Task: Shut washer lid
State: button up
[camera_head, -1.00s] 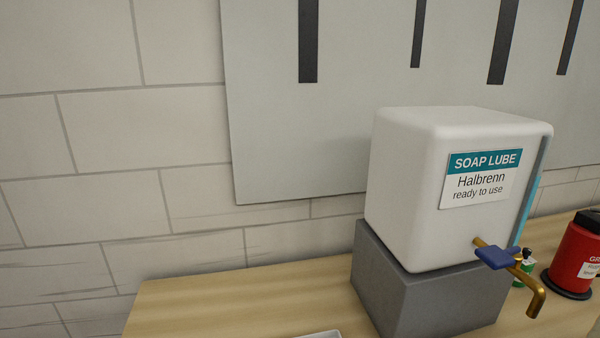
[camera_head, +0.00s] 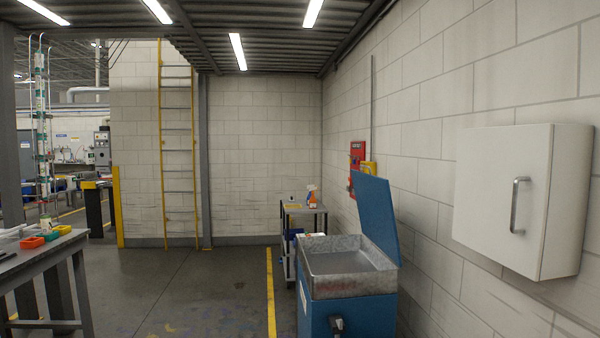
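The washer (camera_head: 365,313) is a blue cabinet with a grey metal basin (camera_head: 345,284) on top, standing against the right wall. Its blue lid (camera_head: 377,218) is open, raised on the wall side and tilted slightly back. The basin's inside shows a flat grey surface. A dark fitting (camera_head: 338,325) sticks out at the washer's lower front. My gripper is not in view.
A white wall cabinet (camera_head: 515,200) with a metal handle juts out at right. A small cart (camera_head: 303,222) with a spray bottle stands behind the washer. A workbench (camera_head: 40,258) with coloured bins is at left. Open floor (camera_head: 190,285) lies between.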

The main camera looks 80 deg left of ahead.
aim_at(372, 193)
jog(key=u, duration=1.95)
jog(key=i+j+z, duration=0.1)
jog(key=z, duration=0.25)
jog(key=i+j+z, duration=0.2)
jog(key=z, duration=0.2)
jog(key=i+j+z, duration=0.2)
jog(key=i+j, duration=0.2)
jog(key=j, duration=0.25)
jog(key=i+j+z, duration=0.1)
jog(key=j, duration=0.2)
jog(key=i+j+z, duration=0.1)
jog(key=j, duration=0.25)
jog(key=i+j+z, duration=0.1)
jog(key=i+j, duration=0.15)
jog(key=j, duration=0.15)
